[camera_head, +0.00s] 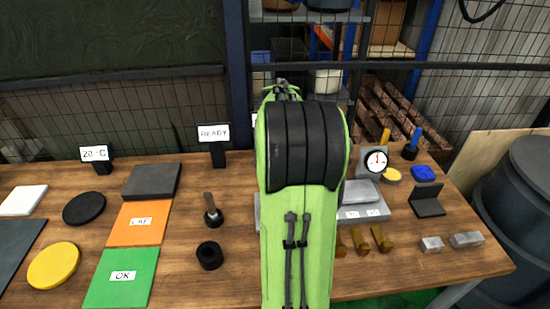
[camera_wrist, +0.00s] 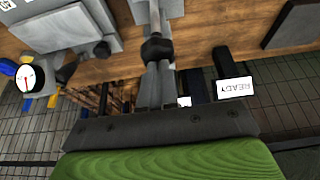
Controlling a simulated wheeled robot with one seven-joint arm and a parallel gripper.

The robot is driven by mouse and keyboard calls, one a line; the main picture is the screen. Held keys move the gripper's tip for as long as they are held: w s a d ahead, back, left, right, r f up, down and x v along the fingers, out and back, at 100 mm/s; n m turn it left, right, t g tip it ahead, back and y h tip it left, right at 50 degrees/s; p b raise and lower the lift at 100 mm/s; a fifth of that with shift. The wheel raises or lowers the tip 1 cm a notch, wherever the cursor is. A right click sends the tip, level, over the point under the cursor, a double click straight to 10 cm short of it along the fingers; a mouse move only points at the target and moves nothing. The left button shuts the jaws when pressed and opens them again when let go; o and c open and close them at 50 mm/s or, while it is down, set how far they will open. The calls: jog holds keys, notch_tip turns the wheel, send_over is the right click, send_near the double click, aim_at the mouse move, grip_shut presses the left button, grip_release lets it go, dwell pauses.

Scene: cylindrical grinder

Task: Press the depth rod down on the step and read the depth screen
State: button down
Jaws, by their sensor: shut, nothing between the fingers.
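My gripper (camera_wrist: 159,68) shows in the wrist view as narrow grey fingers close together, with no visible gap. Their tips are at or right beside a black knob (camera_wrist: 157,48) on a grey upright shaft (camera_wrist: 153,18), which may be the depth rod; I cannot tell whether they touch it. A grey block (camera_wrist: 60,33) lies left of it. In the head view my arm hides the gripper, the rod and the step. A sign reading READY (camera_head: 214,133) stands left of the arm; it is also in the wrist view (camera_wrist: 234,88). I see no readable depth value.
A dial gauge (camera_head: 376,161) stands right of my arm, with a grey labelled block (camera_head: 362,212) in front. Brass pieces (camera_head: 360,241) and small metal blocks (camera_head: 466,239) lie nearer. Left are green OK (camera_head: 124,290) and orange (camera_head: 139,234) mats and a black ring (camera_head: 209,256).

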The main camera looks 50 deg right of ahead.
jog(key=shift+f+b, duration=0.95)
jog(key=shift+f, duration=0.3)
jog(key=shift+r, duration=0.1)
dwell(0.5)
notch_tip(320, 180, up, 9)
jog(key=p, duration=0.7)
jog(key=shift+p, duration=0.35)
